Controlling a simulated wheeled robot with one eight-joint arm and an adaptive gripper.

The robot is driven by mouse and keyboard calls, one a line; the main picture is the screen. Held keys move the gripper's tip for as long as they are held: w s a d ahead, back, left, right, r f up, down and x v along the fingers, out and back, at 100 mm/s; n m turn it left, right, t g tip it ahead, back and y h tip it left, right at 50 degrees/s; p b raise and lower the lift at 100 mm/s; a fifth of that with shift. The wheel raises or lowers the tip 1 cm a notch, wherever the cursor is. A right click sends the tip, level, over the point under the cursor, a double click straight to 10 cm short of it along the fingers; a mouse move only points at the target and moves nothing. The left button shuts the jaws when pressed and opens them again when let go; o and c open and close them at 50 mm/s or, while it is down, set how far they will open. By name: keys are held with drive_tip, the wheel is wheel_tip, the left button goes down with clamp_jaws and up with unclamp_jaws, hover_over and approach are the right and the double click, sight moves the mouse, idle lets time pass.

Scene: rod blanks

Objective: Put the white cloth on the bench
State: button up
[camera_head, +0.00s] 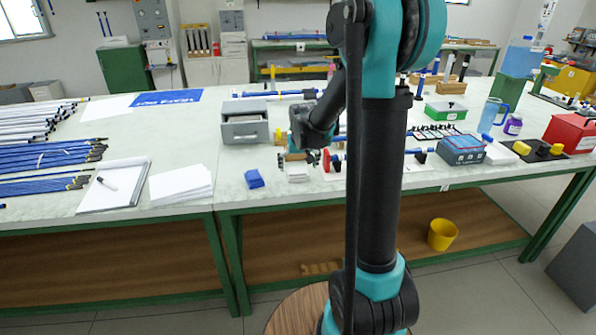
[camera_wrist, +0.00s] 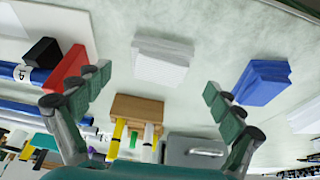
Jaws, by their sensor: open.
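The white cloth (camera_head: 297,172) is a small folded stack lying flat on the bench (camera_head: 225,187) near its front edge. It also shows in the wrist view (camera_wrist: 160,60), at the top centre. A similar folded blue cloth (camera_head: 254,179) lies to its left, and in the wrist view the blue cloth (camera_wrist: 262,82) is at the right. My gripper (camera_head: 312,157) is by the white cloth in the head view. In the wrist view my gripper (camera_wrist: 157,80) has its fingers spread wide with nothing between them, and the cloth appears apart from them.
A grey drawer box (camera_head: 245,124) stands behind the cloths. A wooden block with yellow-handled tools (camera_wrist: 137,108) and a red-and-black part (camera_wrist: 68,72) are close by. White paper (camera_head: 181,185) lies left. A yellow bucket (camera_head: 442,234) stands below the bench top.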

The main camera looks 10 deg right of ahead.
drive_tip(key=v, duration=0.8)
drive_tip(key=s+d+f, duration=0.2)
drive_tip(key=s+f, duration=0.3)
drive_tip(key=s, duration=0.8)
drive_tip(key=s+d+f, duration=0.2)
drive_tip(key=s+f, duration=0.4)
drive_tip(key=s, duration=0.7)
drive_tip(key=shift+f, duration=0.2)
drive_tip(key=shift+w, duration=0.1)
drive_tip(key=shift+c, duration=0.6)
